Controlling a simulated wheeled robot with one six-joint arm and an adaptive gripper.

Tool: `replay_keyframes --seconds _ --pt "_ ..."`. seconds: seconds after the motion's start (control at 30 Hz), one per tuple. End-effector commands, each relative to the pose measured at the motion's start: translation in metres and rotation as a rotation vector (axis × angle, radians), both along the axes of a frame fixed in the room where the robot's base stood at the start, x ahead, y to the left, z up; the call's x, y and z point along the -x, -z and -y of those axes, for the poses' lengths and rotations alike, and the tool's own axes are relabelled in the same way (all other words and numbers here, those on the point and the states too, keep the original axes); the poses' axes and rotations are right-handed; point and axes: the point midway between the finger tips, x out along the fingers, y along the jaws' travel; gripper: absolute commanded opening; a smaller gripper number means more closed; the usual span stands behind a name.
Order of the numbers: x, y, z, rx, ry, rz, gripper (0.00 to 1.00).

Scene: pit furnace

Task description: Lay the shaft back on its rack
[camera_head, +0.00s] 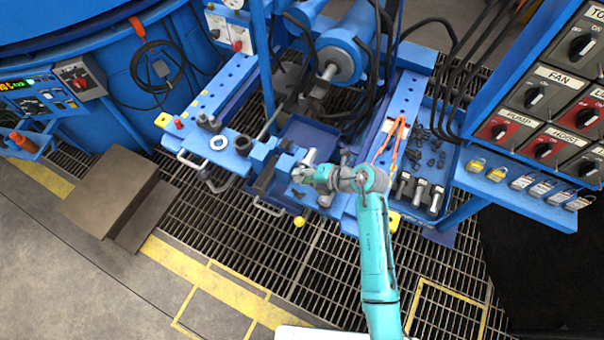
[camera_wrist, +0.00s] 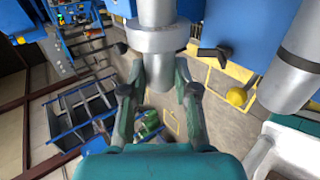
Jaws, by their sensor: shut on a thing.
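The shaft (camera_wrist: 158,38) is a smooth grey metal cylinder with a wider collar. In the wrist view it stands between the two fingers of my gripper (camera_wrist: 158,78), which are shut on it just below the collar. The top end of the shaft runs out of that view. In the head view my gripper (camera_head: 312,174) is over the front of the blue bench (camera_head: 225,171), by a light grey metal piece that may be part of the shaft. Blue blocks (camera_head: 262,152) on the bench lie just left of the gripper. I cannot tell which part is the rack, or whether the shaft touches it.
A large grey cylinder (camera_wrist: 297,62) is close on the right in the wrist view. A blue machine head (camera_head: 340,58) with cables hangs behind the bench. Orange-handled pliers (camera_head: 391,140) and black parts lie right. A switch panel (camera_head: 545,100) bounds the right side.

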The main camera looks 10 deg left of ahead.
Motion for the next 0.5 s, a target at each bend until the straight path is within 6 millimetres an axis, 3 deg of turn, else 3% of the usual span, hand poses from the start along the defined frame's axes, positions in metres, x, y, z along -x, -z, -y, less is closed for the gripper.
replay_keyframes --seconds 0.5 --pt "-0.001 0.026 0.000 -0.002 0.001 0.001 0.00"
